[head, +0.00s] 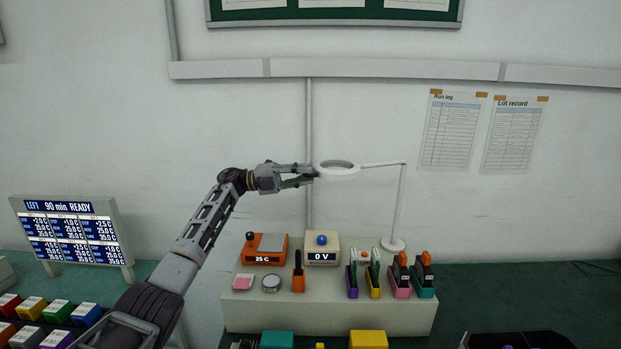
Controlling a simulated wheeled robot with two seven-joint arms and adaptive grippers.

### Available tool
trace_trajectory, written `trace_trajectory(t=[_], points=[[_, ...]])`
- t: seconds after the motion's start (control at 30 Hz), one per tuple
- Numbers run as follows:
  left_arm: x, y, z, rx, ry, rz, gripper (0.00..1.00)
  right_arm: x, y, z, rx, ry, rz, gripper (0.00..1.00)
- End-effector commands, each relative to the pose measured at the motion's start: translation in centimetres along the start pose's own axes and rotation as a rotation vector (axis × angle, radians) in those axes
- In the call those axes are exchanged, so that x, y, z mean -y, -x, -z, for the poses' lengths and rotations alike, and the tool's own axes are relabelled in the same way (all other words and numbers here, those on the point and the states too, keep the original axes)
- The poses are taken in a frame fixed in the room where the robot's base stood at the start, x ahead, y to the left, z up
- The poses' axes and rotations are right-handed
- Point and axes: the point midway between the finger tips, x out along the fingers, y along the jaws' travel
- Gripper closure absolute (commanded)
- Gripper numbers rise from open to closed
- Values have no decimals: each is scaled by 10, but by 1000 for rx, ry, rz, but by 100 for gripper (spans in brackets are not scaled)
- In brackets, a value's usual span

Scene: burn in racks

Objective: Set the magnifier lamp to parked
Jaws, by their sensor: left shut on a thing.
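The magnifier lamp has a white ring head (338,168) with a dark lens, a thin white arm and an upright post (400,205). Its round base (393,244) stands at the back right of the pale bench block. The ring head hangs out to the left of the post, above the bench. My left gripper (312,173) reaches in from the left and is shut on the left edge of the lamp's ring head. The exact finger contact is small and hard to make out. My right gripper is not in the head view.
The pale block (330,318) carries an orange device (264,247), a 0 V box (322,250) and several coloured holders (400,280). A display panel (72,235) and coloured blocks stand at left. A dark bin (515,340) is at lower right. Air around the lamp is clear.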

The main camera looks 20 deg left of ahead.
Motion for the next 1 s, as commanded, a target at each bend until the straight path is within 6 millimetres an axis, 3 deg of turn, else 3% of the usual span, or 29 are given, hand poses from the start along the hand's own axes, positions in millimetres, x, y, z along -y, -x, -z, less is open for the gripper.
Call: trace_trajectory(t=[0.03,0.47,0.5,0.6,1.0], points=[[11,2,-1,2,-17,13,100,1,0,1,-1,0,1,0],[13,3,-1,-1,-17,15,100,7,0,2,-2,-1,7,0],[13,3,-1,-1,-17,15,81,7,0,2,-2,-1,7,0],[13,3,-1,-2,-16,15,68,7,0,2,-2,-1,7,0],[7,3,-1,-4,-7,7,68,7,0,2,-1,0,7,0]])
